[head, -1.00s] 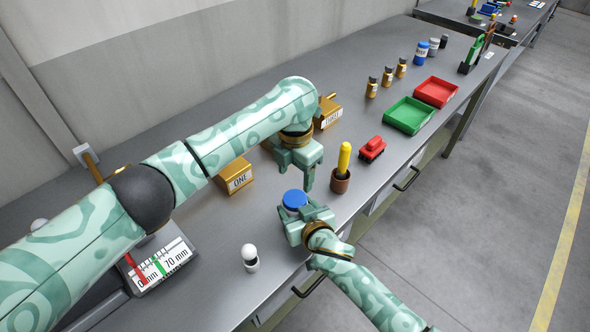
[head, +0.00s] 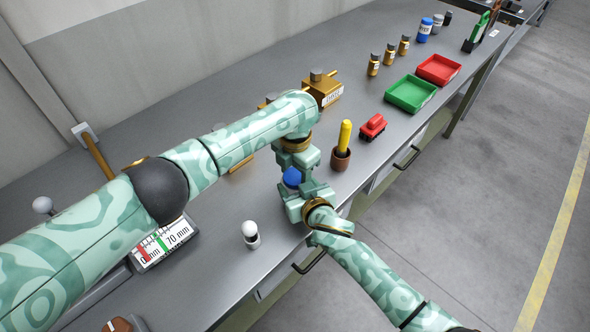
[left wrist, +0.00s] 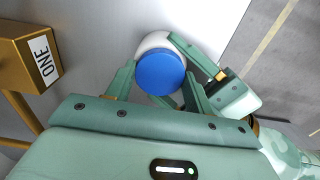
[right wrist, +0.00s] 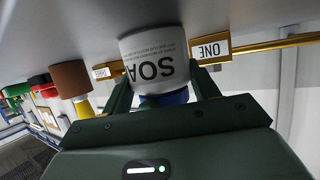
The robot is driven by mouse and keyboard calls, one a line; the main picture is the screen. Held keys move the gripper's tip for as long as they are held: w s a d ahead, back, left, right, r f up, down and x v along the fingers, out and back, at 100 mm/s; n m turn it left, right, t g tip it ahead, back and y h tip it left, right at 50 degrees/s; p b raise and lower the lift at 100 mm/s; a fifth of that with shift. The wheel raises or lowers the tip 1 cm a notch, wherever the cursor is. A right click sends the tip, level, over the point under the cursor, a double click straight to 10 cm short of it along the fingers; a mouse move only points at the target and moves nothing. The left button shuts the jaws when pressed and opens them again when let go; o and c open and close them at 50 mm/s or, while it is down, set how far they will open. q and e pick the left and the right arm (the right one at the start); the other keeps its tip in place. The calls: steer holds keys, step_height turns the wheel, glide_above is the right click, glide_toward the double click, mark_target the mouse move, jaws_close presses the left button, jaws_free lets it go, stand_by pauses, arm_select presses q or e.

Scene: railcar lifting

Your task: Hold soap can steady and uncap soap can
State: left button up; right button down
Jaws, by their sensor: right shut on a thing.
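The soap can (right wrist: 155,62) is white with "SOA" lettering showing in the right wrist view and has a blue cap. It stands upright near the table's front edge. My right gripper (head: 296,193) is shut on the can's body from the front. My left gripper (head: 297,166) is above the can, pointing down. In the left wrist view its fingers are apart on either side of the blue cap (left wrist: 161,72), with no clear grip on it. In the head view the left hand partly hides the cap.
A small white-topped object (head: 250,236) stands to the left. A brass box marked ONE (left wrist: 30,60) is behind. Green (head: 410,95) and red (head: 438,70) trays lie farther right.

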arm_select(q)
steer(key=n, duration=0.3)
steer(key=o, duration=1.1)
steer(key=shift+c, duration=0.2)
steer(key=shift+d+r, duration=0.1)
steer(key=shift+d, duration=0.05)
